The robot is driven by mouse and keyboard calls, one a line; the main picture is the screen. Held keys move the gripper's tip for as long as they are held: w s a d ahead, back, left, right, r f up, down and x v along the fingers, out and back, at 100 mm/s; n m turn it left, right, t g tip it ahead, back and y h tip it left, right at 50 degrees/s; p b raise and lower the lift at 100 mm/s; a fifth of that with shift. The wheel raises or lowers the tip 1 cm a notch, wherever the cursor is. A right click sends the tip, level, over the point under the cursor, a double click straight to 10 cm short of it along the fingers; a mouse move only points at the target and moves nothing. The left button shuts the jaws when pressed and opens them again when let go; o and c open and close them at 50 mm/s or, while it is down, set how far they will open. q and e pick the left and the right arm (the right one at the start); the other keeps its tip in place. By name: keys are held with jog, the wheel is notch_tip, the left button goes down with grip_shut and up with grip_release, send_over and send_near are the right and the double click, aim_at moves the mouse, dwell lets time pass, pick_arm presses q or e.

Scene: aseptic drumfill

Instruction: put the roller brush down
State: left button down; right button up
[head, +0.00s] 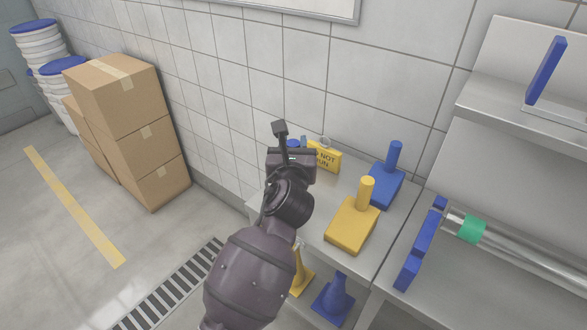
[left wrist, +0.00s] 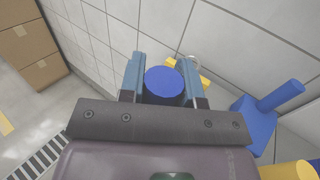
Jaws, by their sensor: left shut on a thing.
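My left gripper (head: 295,154) is over the far left part of the steel table, close to the tiled wall. In the left wrist view its two blue-grey fingers are shut on a blue round-ended handle (left wrist: 165,82), which I take to be that of the roller brush. The rest of the brush is hidden below the handle, so I cannot tell whether it touches the table. In the head view my arm and hand cover most of it. My right gripper is not in view.
On the steel table (head: 318,225) stand a yellow block with an upright handle (head: 350,225), a similar blue one (head: 387,185) and a yellow sign (head: 325,157). Cones stand below. Right of it, a clear tube with a green band (head: 471,229) lies beside a blue holder (head: 420,245).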

pick_arm(q)
jog(key=shift+f, duration=0.35)
notch_tip(320, 180, down, 6)
jog(key=b, duration=0.2)
jog(key=shift+s+r+b, duration=0.1)
jog(key=shift+r+b, duration=0.15)
jog(key=shift+b, duration=0.1)
jog(key=shift+f, duration=0.25)
jog(key=shift+r, duration=0.4)
jog(key=shift+f, duration=0.2)
jog(key=c, duration=0.8)
grip_release()
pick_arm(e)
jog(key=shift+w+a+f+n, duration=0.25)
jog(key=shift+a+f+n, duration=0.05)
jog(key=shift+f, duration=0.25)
pick_arm(q)
jog(key=shift+r, duration=0.2)
